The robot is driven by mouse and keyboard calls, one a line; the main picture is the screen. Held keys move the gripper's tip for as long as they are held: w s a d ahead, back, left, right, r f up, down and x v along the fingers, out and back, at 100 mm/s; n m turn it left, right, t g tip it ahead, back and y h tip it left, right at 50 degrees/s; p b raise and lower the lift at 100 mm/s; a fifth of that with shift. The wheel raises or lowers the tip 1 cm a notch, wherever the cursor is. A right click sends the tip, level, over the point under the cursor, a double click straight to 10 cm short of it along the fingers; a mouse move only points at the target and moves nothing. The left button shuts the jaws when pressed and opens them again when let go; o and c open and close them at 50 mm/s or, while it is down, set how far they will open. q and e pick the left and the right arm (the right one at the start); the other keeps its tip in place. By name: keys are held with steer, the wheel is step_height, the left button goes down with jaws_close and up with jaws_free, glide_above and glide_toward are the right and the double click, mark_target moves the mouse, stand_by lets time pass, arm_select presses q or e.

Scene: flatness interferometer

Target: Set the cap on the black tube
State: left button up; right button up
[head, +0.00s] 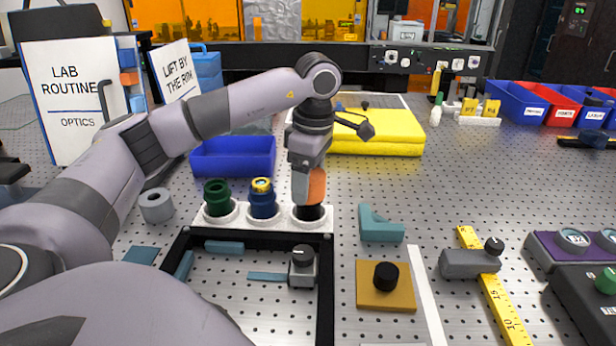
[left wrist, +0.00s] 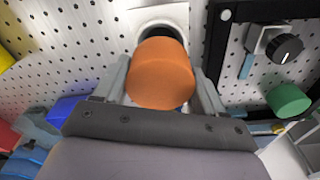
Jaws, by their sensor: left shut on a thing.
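My left gripper (head: 309,190) points down over the right-hand ring of the white rack (head: 325,222), shut on an orange cap. The cap (head: 317,186) is a short round cylinder and also shows in the left wrist view (left wrist: 162,74), between the two fingers. The black tube (head: 309,212) is a dark round shape in that ring, directly below the cap and largely hidden by it. I cannot tell whether the cap touches it. My right gripper is not in view.
A green tube (head: 217,193) and a blue tube (head: 263,200) with a gold top stand close by in the rack. A black frame (head: 326,290) with a knobbed block (head: 302,267) lies in front. A teal bracket (head: 380,225) is to the right; a blue bin (head: 233,157) is behind.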

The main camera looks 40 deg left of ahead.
arm_select(q)
steer(key=shift+f, duration=0.15)
steer(key=o, duration=1.2)
steer(key=shift+w+d+r+p, duration=0.15)
steer(key=shift+r+p, duration=0.1)
steer(key=shift+r, duration=1.55)
steer(key=shift+s+d+r+p, duration=0.1)
steer(key=shift+r+p, duration=0.1)
steer(key=shift+r, duration=1.6)
steer(key=shift+f, duration=0.1)
